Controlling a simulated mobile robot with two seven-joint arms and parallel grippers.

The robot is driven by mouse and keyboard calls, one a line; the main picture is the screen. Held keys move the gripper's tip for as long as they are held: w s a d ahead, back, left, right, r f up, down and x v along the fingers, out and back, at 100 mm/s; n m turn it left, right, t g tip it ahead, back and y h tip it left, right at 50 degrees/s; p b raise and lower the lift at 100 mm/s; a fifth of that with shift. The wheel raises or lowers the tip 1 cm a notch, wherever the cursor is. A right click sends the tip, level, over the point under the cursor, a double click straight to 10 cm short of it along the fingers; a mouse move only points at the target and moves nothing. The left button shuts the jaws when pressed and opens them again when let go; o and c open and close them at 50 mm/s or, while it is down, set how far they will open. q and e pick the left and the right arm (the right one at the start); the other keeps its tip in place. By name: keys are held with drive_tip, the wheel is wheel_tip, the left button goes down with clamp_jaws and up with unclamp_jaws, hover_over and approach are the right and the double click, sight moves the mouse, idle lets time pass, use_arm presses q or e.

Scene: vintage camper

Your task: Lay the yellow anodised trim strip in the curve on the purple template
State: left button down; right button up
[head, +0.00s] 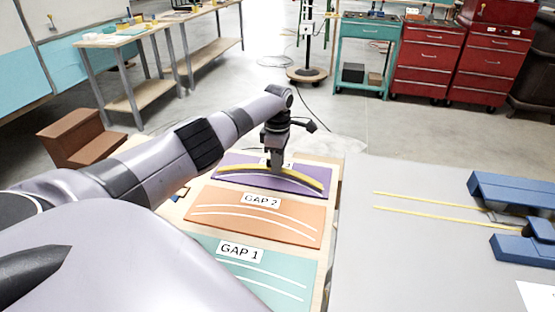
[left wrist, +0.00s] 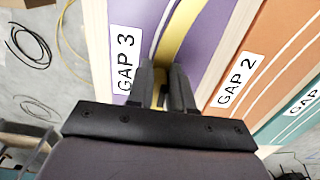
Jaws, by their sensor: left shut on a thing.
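The purple template (head: 235,183), labelled GAP 3, lies at the far end of a row of templates; its purple board also shows in the left wrist view (left wrist: 205,45). The yellow trim strip (head: 305,178) is bowed in an arch over the purple template, along its white curve line; it also shows in the left wrist view (left wrist: 178,32). My left gripper (head: 275,165) is shut on the strip near its middle. I cannot tell whether the strip touches the board. My right gripper is not in view.
The orange GAP 2 template (head: 255,218) and teal GAP 1 template (head: 285,270) lie nearer. On the grey surface to the right, two straight yellow strips (head: 430,212) lie by blue blocks (head: 510,190). Brown steps (head: 80,140) stand at the left.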

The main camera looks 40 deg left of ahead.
use_arm(q)
drive_tip(key=shift+f+b, duration=0.5)
drive_tip(key=shift+f, duration=0.25)
idle(0.6)
drive_tip(key=c, duration=0.9)
unclamp_jaws()
drive_tip(key=shift+r+p, duration=0.35)
drive_tip(key=shift+r, duration=3.3)
